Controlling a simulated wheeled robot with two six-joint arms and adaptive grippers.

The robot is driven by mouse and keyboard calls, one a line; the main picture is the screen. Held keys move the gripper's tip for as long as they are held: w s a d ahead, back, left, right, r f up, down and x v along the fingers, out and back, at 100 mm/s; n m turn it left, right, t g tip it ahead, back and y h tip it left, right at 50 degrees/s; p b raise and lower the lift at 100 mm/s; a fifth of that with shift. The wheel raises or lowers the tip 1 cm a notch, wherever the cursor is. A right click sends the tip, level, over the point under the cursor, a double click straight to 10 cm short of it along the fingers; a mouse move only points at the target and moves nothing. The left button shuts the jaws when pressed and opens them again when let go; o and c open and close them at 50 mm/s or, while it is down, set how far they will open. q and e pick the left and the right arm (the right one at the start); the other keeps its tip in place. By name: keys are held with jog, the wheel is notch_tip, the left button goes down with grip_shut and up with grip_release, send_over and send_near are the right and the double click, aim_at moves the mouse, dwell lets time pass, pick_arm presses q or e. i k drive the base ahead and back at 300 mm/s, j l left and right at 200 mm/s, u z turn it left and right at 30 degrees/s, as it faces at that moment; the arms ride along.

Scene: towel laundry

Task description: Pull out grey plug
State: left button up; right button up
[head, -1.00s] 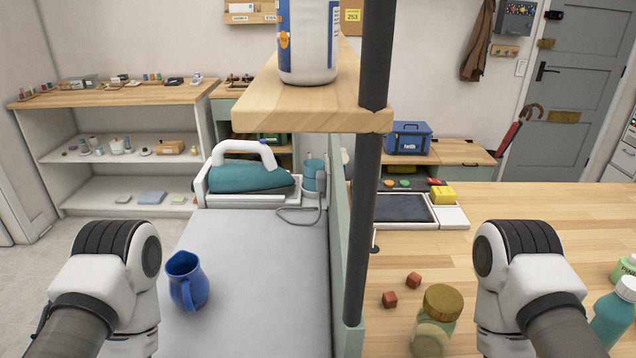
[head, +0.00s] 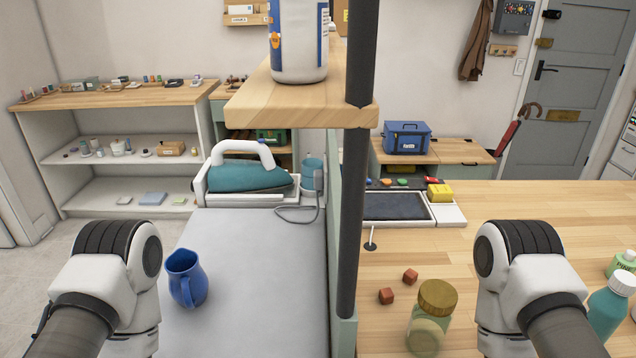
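A teal and white iron (head: 248,170) sits in a white tray at the far end of the grey ironing surface (head: 250,260). A grey cord loops from beside the iron to a slim grey piece (head: 320,187) against the green partition (head: 334,180). This piece looks like the grey plug, but it is too small to tell how it is seated. My left and right arms show at the lower left and lower right. Both grippers are out of view, and neither arm is near the plug.
A blue pitcher (head: 186,280) stands on the ironing surface. A dark pole (head: 354,170) and wooden shelf (head: 300,108) with a bottle rise beside the plug. Right of the partition, the wooden counter (head: 460,260) holds a jar (head: 432,315), two small cubes and bottles.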

aim_at(318, 174)
jog(key=k, duration=1.15)
jog(key=j+u, duration=0.1)
jog(key=u, duration=2.45)
jog(key=i+l+z, duration=0.1)
jog(key=i+z, duration=0.25)
jog(key=i, duration=1.7)
jog(key=i+l+z, duration=0.6)
jog(key=i+z, duration=0.25)
jog(key=i+l+z, duration=0.15)
jog(key=i+z, duration=0.15)
jog(key=z, duration=0.15)
jog(key=i+j+z, duration=0.1)
jog(key=i+z, duration=0.35)
jog(key=i+j+z, duration=0.2)
jog(key=i+z, duration=0.2)
jog(key=i+u, duration=0.1)
jog(key=i, duration=0.65)
jog(key=i+l, duration=0.1)
jog(key=i, duration=0.7)
jog(key=i+u, duration=0.15)
jog(key=i, duration=0.6)
jog(key=z, duration=3.55)
jog(key=i+j, duration=0.05)
